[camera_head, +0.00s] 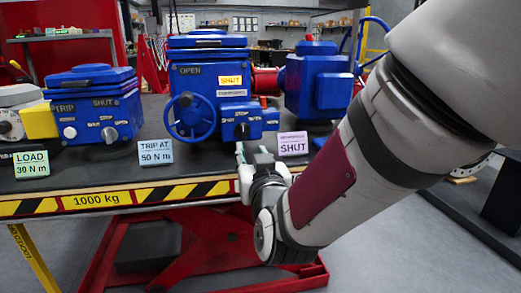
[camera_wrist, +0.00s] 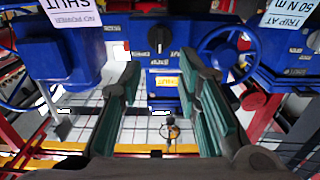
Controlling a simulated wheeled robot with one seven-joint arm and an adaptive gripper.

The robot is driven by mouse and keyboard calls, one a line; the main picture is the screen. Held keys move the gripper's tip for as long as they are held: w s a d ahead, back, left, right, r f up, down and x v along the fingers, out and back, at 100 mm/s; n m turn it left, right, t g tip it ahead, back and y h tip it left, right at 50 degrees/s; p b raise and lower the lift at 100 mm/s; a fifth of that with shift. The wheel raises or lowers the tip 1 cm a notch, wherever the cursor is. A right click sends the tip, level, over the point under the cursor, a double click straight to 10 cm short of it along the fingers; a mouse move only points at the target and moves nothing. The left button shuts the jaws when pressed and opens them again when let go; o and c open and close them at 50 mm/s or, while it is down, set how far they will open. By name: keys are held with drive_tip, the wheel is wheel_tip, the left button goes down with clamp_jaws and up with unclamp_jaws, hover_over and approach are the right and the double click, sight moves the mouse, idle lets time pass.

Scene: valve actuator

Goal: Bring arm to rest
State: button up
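My arm reaches in from the right in the head view. My gripper (camera_head: 254,156) is at the front edge of the bench, just below and in front of the central blue valve actuator (camera_head: 209,85). In the wrist view my gripper (camera_wrist: 160,70) has its two teal-padded fingers well apart with nothing between them. Beyond the fingers, the blue actuator housing shows upside down with a black knob (camera_wrist: 158,40) and a yellow SHUT display (camera_wrist: 166,82). Its blue handwheel (camera_head: 191,116) is to the left of my gripper in the head view. Whether the fingers touch anything is unclear.
A smaller blue actuator (camera_head: 94,104) stands left and another (camera_head: 319,80) right. Label cards LOAD 30 N m (camera_head: 31,164), TRIP AT 50 N m (camera_head: 155,152) and SHUT (camera_head: 292,144) stand along the bench front. The striped bench edge (camera_head: 140,197) lies below; open floor is in front.

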drive_tip(key=shift+s, duration=0.1)
drive_tip(key=s+d+f+g+h, duration=0.1)
drive_tip(key=s+d+f+g, duration=0.2)
drive_tip(key=s+d+g, duration=0.3)
drive_tip(key=s+d+f+g+h, duration=0.2)
drive_tip(key=s+d+f+g, duration=0.15)
drive_tip(key=s+d, duration=0.45)
drive_tip(key=s+d+m+g+h, duration=0.15)
drive_tip(key=s+d+g, duration=0.3)
drive_tip(key=s, duration=0.75)
drive_tip(key=s+d+m+g+h, duration=0.1)
drive_tip(key=s+d+m+g, duration=0.15)
drive_tip(key=s+d, duration=0.6)
wheel_tip(320, 180, up, 28)
drive_tip(key=s+a+t+p, duration=0.2)
drive_tip(key=t+p, duration=0.1)
drive_tip(key=p, duration=2.4)
drive_tip(key=shift+s+r+n, duration=0.2)
drive_tip(key=shift+s+n, duration=0.15)
drive_tip(key=shift+n, duration=0.05)
drive_tip(key=shift+a+y, duration=0.15)
drive_tip(key=shift+y, duration=0.1)
